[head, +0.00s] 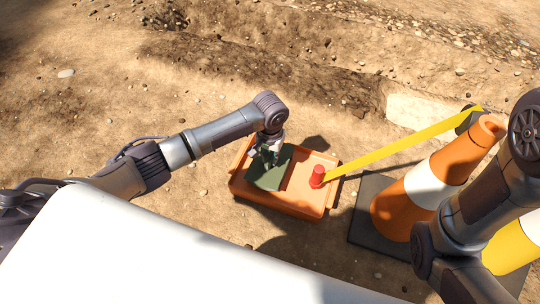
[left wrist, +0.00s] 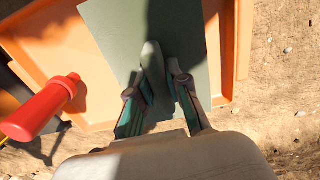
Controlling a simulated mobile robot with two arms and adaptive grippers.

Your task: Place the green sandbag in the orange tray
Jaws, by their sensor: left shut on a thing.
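The green sandbag (head: 268,178) is a flat dark green piece over the left part of the orange tray (head: 290,208) in the head view. My left gripper (head: 267,153) is above the tray and shut on the sandbag near its upper edge. In the left wrist view, the fingers (left wrist: 160,85) pinch the green sandbag (left wrist: 180,25), with the orange tray (left wrist: 62,60) around and behind it. I cannot tell whether the sandbag touches the tray floor. My right arm shows at the right of the head view, but its gripper is out of frame.
A red cylinder (head: 317,176) is at the tray's right side, with yellow tape (head: 405,145) stretching from it to the upper right. An orange and white cone (head: 425,185) stands on a dark mat (head: 368,218) to the right. Bare dirt lies left of and beyond the tray.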

